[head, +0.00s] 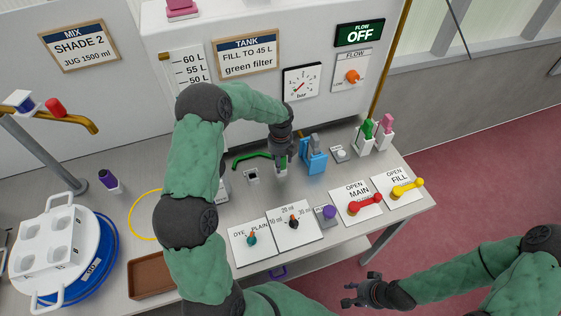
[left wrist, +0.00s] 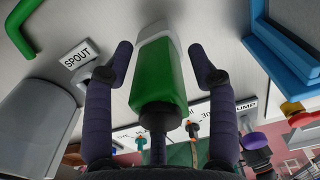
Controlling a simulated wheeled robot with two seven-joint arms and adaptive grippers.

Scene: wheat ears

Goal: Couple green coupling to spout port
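A green coupling (left wrist: 158,75) with a white far end fills the middle of the left wrist view. My left gripper (head: 282,158) is above the table; its fingers stand apart on both sides of the coupling, with a gap showing on the right. In the head view the gripper mostly hides the coupling. The SPOUT label (left wrist: 78,57) is to the left, beside a grey cylindrical part (left wrist: 48,115). A small white block with a dark opening (head: 253,177) sits left of the gripper; I cannot tell whether it is the spout port. My right gripper (head: 350,293) is open and empty, beyond the table's front edge.
A blue holder (head: 313,155) stands close right of my left gripper. Green (head: 368,128) and pink (head: 387,124) handles stand in white holders farther right. A green curved hose (head: 252,158) lies behind the white block. Red (head: 364,205) and yellow (head: 407,188) valve levers are at the right front.

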